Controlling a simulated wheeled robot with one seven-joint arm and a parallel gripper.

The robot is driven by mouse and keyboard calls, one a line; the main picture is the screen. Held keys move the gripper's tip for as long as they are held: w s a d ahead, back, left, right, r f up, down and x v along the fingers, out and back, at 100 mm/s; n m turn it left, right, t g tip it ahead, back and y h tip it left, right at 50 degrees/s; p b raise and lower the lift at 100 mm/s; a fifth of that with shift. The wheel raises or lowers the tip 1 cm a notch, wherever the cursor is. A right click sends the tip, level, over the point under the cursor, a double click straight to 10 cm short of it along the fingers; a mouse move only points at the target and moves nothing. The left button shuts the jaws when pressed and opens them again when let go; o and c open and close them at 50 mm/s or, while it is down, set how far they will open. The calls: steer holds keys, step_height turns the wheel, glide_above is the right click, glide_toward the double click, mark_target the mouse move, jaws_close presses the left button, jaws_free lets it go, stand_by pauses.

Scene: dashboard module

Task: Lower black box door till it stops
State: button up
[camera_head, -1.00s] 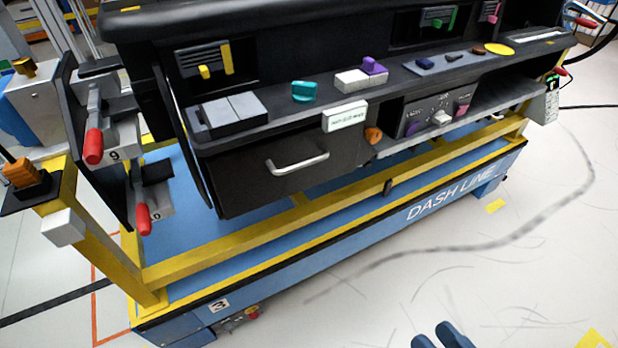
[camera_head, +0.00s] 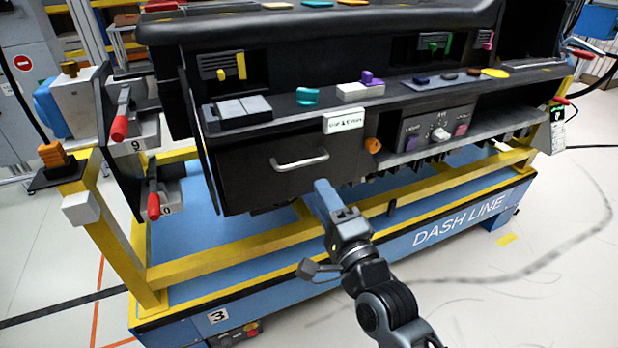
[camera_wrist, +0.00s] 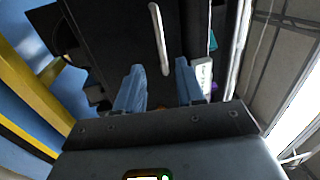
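The black box door (camera_head: 255,182) is the dark front panel below the white label, and it looks upright and closed. A silver bar handle (camera_head: 300,160) is on it. In the wrist view the door (camera_wrist: 115,35) fills the top middle, and the handle (camera_wrist: 158,38) runs nearly vertically ahead of the gap between my fingers. My gripper (camera_head: 322,186) is in front of the door, just below and right of the handle, seemingly apart from it. In the wrist view my gripper (camera_wrist: 160,66) has its two blue fingers spread, with nothing between them.
A white label (camera_head: 344,120) and an orange knob (camera_head: 373,145) sit beside the door's upper right. A control panel (camera_head: 437,130) is farther right. A yellow frame rail (camera_head: 240,243) runs below the door. Red-handled clamps (camera_head: 119,128) stand at the left.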

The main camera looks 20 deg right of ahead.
mark_target(306, 169)
steer(key=w, duration=0.2)
steer(key=w+r, duration=0.1)
steer(key=w, duration=0.2)
steer(key=w+p, duration=0.1)
steer(key=w, duration=0.2)
steer(key=shift+r, duration=0.4)
jaws_close()
stand_by(0.3)
